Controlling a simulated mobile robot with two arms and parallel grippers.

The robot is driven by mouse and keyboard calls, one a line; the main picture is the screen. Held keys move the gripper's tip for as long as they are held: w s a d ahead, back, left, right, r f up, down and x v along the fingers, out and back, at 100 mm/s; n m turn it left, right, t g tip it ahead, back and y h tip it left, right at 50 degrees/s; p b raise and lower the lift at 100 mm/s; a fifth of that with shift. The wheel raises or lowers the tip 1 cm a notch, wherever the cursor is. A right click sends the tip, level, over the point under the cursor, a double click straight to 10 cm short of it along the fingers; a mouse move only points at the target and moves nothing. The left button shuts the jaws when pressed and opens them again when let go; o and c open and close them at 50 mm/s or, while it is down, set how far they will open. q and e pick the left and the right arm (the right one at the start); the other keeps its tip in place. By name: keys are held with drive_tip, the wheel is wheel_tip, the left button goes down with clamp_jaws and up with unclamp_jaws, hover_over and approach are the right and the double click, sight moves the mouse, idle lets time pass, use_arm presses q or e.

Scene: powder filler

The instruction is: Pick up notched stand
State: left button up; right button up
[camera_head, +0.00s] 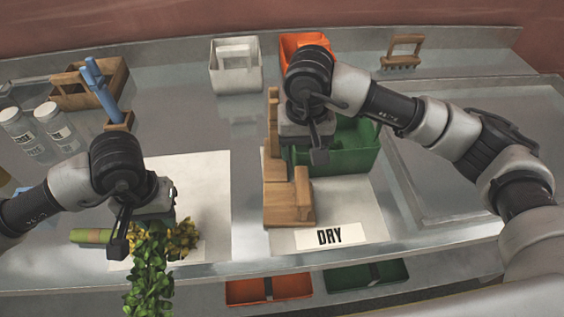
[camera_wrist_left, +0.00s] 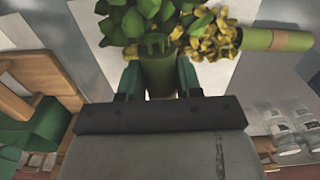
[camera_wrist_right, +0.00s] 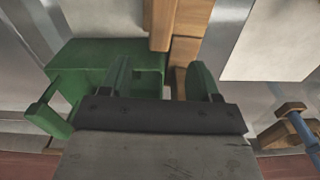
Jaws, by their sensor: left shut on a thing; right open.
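The wooden notched stand (camera_head: 276,203) stands on the white sheet marked DRY, with a raised block in front and an upright post behind. In the right wrist view, the stand (camera_wrist_right: 180,22) lies ahead of and partly between the fingers of my right gripper (camera_wrist_right: 162,78). That gripper is open, over the stand's rear part beside the green bin; I see no grip on the wood. In the head view my right wrist hides part of the stand. My left gripper (camera_wrist_left: 158,80) is shut on the green stem of a leafy bundle (camera_head: 150,270).
A green bin (camera_head: 345,160) stands right beside the stand. A white caddy (camera_head: 236,75), an orange bin (camera_head: 300,42) and a wooden rack (camera_head: 403,50) are behind. The right-hand tray area is clear.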

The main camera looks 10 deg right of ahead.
sight(302, 170)
use_arm(q)
drive_tip(key=shift+r+p, duration=0.55)
drive_tip(key=shift+r, duration=0.3)
use_arm(e)
wheel_tip(302, 170, down, 4)
drive_tip(key=shift+f, duration=0.1)
use_arm(q)
drive_tip(key=shift+r+p, duration=0.25)
drive_tip(key=shift+p, duration=0.05)
use_arm(e)
drive_tip(key=shift+f, duration=0.3)
use_arm(q)
drive_tip(key=shift+r+p, duration=0.9)
drive_tip(key=shift+r, duration=0.05)
use_arm(e)
wheel_tip(302, 170, down, 4)
drive_tip(key=shift+w+r, duration=0.1)
drive_tip(key=shift+r, duration=0.05)
drive_tip(key=shift+f, duration=0.5)
clamp_jaws()
